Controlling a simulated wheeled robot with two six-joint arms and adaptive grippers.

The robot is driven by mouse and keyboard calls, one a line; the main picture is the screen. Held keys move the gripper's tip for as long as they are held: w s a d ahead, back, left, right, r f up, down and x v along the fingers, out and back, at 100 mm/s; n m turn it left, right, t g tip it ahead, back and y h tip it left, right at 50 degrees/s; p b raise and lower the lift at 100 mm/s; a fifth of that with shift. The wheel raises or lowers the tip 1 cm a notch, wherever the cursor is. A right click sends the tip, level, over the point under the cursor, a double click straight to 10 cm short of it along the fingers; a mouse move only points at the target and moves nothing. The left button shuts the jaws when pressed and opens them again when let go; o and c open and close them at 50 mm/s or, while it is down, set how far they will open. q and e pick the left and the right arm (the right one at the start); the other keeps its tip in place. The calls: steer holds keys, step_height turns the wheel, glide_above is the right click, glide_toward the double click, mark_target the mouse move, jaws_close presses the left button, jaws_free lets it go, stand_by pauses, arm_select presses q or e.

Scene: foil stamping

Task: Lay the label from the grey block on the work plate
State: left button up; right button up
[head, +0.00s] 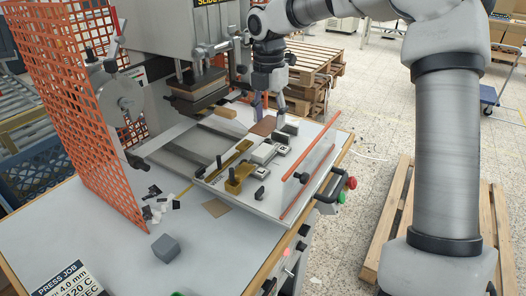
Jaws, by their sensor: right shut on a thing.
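My right gripper (271,108) comes down from above at the far side of the press table, its fingers pointing down. It is shut, and a flat brown label (263,126) shows at its fingertips; the exact grip is too small to make out. A small grey block (289,129) stands just right of the fingertips. The pale work plate (266,205) lies nearer, with brass guides (236,183) and grey clamps on it. The label is beyond these guides; whether it touches the surface below cannot be told. My left gripper is not in view.
The press head (196,92) hangs left of my right gripper. An orange mesh guard (75,110) stands at left. A dark grey cube (166,248), a tan piece (216,208) and scraps lie on the table.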

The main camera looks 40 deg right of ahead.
mark_target(268, 148)
steer(key=f, duration=0.2)
steer(key=w+f, duration=0.1)
steer(key=f, duration=0.4)
steer(key=shift+w+d, duration=0.2)
steer(key=shift+d, duration=0.2)
steer(key=shift+s+a+f, duration=0.1)
steer(key=shift+s+f, duration=0.1)
steer(key=shift+f, duration=0.15)
steer(key=shift+s, duration=0.15)
steer(key=o, duration=0.7)
steer(key=shift+f, duration=0.15)
steer(key=shift+o, duration=0.2)
steer(key=r, duration=1.2)
steer(key=shift+w+r, duration=0.15)
steer(key=shift+w, duration=0.15)
